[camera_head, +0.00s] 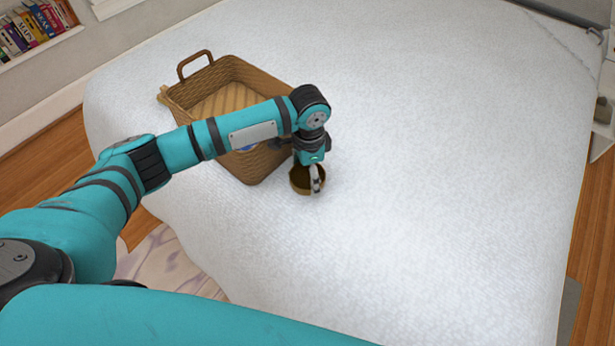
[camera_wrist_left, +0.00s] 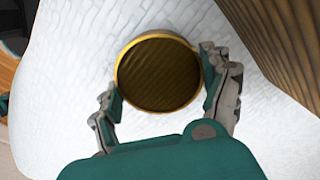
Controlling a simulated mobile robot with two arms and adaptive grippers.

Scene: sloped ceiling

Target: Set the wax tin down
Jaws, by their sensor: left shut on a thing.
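The wax tin (camera_head: 299,183) is a small round tin with a dark brown top and a gold rim. It is at the bed's surface or just above it, right of the basket's near corner; I cannot tell if it touches the bed. My left gripper (camera_head: 314,178) reaches down over it and is shut on it. In the left wrist view the tin (camera_wrist_left: 158,73) sits between the two fingers of the left gripper (camera_wrist_left: 160,92), its round top facing the camera. My right gripper is not in view.
A woven basket (camera_head: 193,113) with a brown handle stands on the white bed (camera_head: 440,150), partly behind my left arm. Its wall also shows in the left wrist view (camera_wrist_left: 285,45). The bed is clear to the right. A bookshelf (camera_head: 35,38) is at the far left.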

